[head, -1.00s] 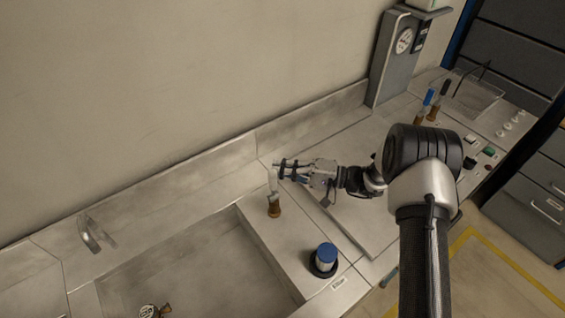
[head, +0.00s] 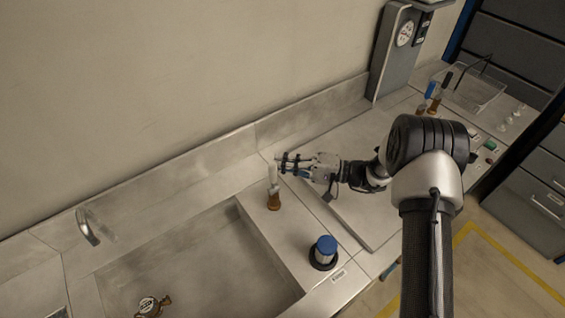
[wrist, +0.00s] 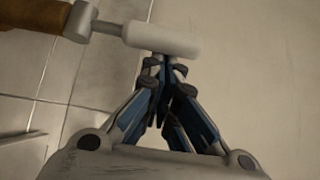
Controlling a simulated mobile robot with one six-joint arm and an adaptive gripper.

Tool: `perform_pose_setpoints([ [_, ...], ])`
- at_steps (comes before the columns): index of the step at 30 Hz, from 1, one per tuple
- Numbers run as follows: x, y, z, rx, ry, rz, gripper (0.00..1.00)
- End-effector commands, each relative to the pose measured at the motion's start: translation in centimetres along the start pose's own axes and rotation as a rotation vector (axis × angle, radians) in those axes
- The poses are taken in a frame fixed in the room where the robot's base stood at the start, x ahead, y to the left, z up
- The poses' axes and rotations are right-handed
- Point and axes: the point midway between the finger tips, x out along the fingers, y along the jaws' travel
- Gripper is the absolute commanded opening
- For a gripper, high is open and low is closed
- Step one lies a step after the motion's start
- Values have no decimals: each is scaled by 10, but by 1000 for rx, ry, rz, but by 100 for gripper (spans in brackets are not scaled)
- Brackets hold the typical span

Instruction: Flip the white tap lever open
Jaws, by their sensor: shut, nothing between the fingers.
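The white tap lever (head: 273,173) stands upright on its brass tap body (head: 273,201), on the counter strip right of the sink. In the wrist view the lever (wrist: 160,39) lies across the top, with the brass body (wrist: 38,14) at upper left. My gripper (head: 283,163) is at the upper part of the lever, on its right side in the head view. In the wrist view its fingertips (wrist: 165,63) are closed together, empty, right at the lever's edge near its free end. I cannot tell whether they touch it.
A blue-capped fitting (head: 325,251) stands on the counter in front of the tap. The sink (head: 190,262) lies to the left, with a small brass part (head: 152,306) in it. A grey gauge column (head: 390,55) and blue and black levered taps (head: 430,92) stand at back right.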

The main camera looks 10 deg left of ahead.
Motion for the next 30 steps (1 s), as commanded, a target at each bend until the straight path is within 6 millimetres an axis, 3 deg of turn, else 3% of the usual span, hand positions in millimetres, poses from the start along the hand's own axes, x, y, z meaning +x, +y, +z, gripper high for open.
perform_pose_setpoints([
  [11, -7, 1, 6, 1, 0, 0, 0],
  [30, -38, 18, 37, 1, 0, 0, 0],
])
